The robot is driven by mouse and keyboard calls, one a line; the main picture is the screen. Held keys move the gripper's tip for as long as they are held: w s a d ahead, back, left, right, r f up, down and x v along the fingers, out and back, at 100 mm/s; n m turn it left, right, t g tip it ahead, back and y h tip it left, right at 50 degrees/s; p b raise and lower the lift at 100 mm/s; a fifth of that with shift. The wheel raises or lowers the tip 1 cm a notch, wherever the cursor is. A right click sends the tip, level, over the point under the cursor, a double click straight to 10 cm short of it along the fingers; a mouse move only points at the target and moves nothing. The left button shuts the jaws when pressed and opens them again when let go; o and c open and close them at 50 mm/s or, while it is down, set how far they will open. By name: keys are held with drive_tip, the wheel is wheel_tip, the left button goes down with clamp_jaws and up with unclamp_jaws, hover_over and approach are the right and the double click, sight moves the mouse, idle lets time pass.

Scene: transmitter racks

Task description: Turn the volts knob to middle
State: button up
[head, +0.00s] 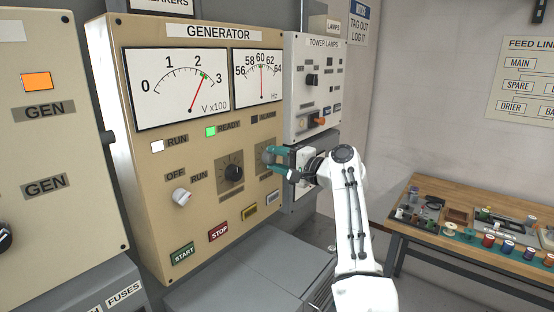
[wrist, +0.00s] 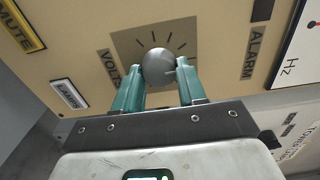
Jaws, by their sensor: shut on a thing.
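The volts knob (wrist: 159,66) is a round dark-grey knob on a tan dial plate with black tick marks, beside the VOLTS label (wrist: 109,68) in the wrist view. My gripper (wrist: 158,84) has its two green fingers on either side of the knob and is shut on it. No pointer mark shows on the knob, so its setting cannot be told. In the head view my gripper (head: 276,164) reaches the generator panel (head: 140,205) from the right and mostly hides the knob. The V x100 meter (head: 180,85) needle stands between 2 and 3, by a green mark.
A black knob (head: 234,173) on a dial plate sits left of my gripper. A white OFF/RUN switch (head: 181,197), green START (head: 182,253) and red STOP (head: 219,232) buttons lie lower. The tower lamps panel (head: 300,85) adjoins on the right. A workbench (head: 420,250) stands further right.

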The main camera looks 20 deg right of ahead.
drive_tip(key=o, duration=1.1)
drive_tip(key=shift+d, duration=0.1)
drive_tip(key=shift+c, duration=0.2)
drive_tip(key=b+v, duration=0.3)
drive_tip(key=v, duration=0.7)
drive_tip(key=shift+s+d, duration=0.2)
drive_tip(key=shift+s, duration=0.05)
drive_tip(key=s+f+n+g+h, duration=0.2)
drive_tip(key=s+f, duration=0.5)
drive_tip(key=f, duration=0.4)
drive_tip(key=s+f+n+g+h+b, duration=0.1)
drive_tip(key=s+f+g+h, duration=0.15)
drive_tip(key=s+f, duration=0.6)
drive_tip(key=s+f+n+g+h, duration=0.2)
drive_tip(key=s+f, duration=0.2)
drive_tip(key=f, duration=0.9)
drive_tip(key=s+f+n+g+h, duration=0.1)
drive_tip(key=s+f, duration=0.3)
drive_tip(key=s, duration=0.6)
drive_tip(key=s+f+n+g+h, duration=0.2)
drive_tip(key=s+f+g, duration=0.1)
drive_tip(key=s, duration=0.8)
drive_tip(key=s+d+f+n+g+h+b, duration=0.1)
drive_tip(key=s+f, duration=0.4)
drive_tip(key=s, duration=0.6)
drive_tip(key=shift+s+n+g, duration=0.25)
drive_tip(key=shift+n+g, duration=0.25)
drive_tip(key=shift+g, duration=0.55)
